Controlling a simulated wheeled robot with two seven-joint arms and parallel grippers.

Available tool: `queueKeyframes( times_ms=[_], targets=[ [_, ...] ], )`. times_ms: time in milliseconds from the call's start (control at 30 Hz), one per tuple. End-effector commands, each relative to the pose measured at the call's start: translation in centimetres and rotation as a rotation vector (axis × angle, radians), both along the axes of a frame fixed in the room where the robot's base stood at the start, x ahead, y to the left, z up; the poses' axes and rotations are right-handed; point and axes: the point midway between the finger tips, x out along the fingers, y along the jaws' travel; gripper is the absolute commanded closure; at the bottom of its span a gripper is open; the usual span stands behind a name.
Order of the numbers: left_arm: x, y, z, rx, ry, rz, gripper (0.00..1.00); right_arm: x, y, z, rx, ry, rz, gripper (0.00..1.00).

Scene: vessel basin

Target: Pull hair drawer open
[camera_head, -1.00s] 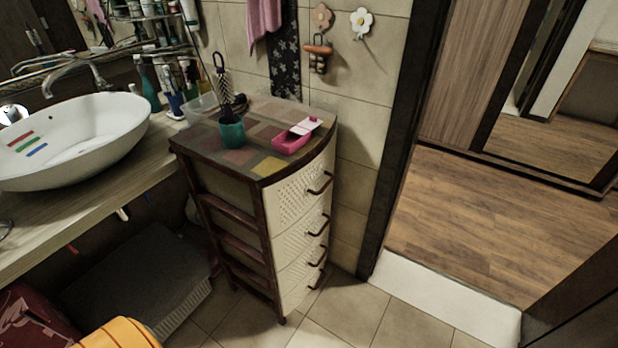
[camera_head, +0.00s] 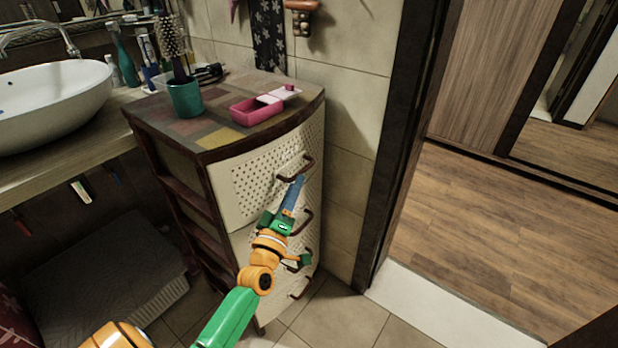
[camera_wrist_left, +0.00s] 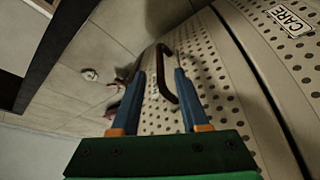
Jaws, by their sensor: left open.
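The drawer cabinet (camera_head: 207,139) stands by the wall with several cream perforated drawers, all looking shut. The top drawer (camera_head: 262,172) has a dark curved handle (camera_head: 306,160); no label on it is readable. My left gripper (camera_head: 297,182) is open in front of this handle. In the left wrist view the handle (camera_wrist_left: 166,70) lies between the two blue fingers of my left gripper (camera_wrist_left: 160,73); I cannot tell whether they touch it. The neighbouring drawer there carries a "CARE" label (camera_wrist_left: 289,19). My left arm hides part of the lower drawers. My right gripper is not in view.
A teal cup with a hairbrush (camera_head: 185,98) and an open pink box (camera_head: 255,110) stand on the cabinet top. The washbasin (camera_head: 45,105) is at left. A dark door frame (camera_head: 400,150) is close right of the cabinet. The tiled floor in front (camera_head: 340,320) is clear.

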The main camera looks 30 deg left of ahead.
Motion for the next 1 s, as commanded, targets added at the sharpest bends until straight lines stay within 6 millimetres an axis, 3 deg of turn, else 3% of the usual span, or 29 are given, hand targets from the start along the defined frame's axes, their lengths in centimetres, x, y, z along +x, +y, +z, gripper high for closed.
queueKeyframes(
  times_ms=[233, 567, 733, 1000],
  targets=[
    [4.5, 1.1, 1.0, 0.004, 0.006, -0.002, 0.55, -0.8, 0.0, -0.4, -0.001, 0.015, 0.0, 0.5],
    [5.4, 1.3, 1.2, 0.005, 0.01, -0.002, 0.55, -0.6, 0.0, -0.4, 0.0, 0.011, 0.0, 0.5],
    [5.4, 1.3, 1.1, 0.005, 0.01, -0.003, 1.0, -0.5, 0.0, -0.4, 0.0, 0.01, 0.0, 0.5],
    [5.4, 1.3, 1.1, 0.006, 0.01, -0.002, 1.0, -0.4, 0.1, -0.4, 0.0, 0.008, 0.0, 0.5]
  ],
)
